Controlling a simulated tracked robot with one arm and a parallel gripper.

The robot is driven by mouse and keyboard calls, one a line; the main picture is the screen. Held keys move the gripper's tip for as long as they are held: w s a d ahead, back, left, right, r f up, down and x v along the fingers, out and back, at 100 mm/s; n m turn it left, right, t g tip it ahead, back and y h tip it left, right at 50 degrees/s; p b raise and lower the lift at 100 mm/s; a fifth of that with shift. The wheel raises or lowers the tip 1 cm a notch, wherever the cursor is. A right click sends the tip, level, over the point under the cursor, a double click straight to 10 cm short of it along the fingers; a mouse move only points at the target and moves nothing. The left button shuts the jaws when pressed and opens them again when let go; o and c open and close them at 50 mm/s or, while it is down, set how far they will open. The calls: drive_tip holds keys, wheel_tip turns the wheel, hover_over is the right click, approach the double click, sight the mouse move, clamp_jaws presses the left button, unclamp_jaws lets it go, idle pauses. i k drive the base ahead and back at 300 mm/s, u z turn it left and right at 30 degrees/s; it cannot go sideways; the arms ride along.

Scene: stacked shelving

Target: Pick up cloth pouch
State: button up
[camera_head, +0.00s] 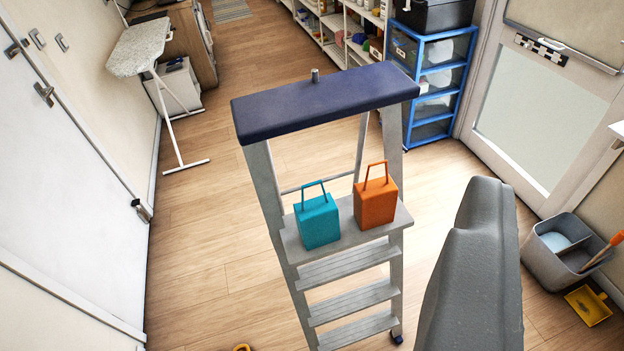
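Two small bag-like items with raised handles stand upright on the upper step of a stepladder (325,103). One is a teal bag (318,222) on the left; the other is an orange bag (376,203) on the right, slightly farther back. Either could be the cloth pouch; I cannot tell which. A grey part of my gripper (476,265) rises at the lower right, in front of the floor and right of the ladder. It appears apart from both bags. Its fingertips cannot be made out, so its opening is not shown.
The ladder's dark blue top, with a small metal knob (315,76), sits above and behind the bags. A blue drawer tower (408,92), shelves (336,50), an ironing board (139,47) and a grey bucket (537,262) stand around.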

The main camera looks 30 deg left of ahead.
sight(376, 200)
drive_tip(key=u, duration=0.35)
drive_tip(key=i, duration=0.6)
drive_tip(key=u, duration=0.35)
drive_tip(key=k, duration=0.5)
drive_tip(key=u, duration=0.25)
drive_tip(key=i, duration=0.5)
drive_tip(key=z, duration=0.15)
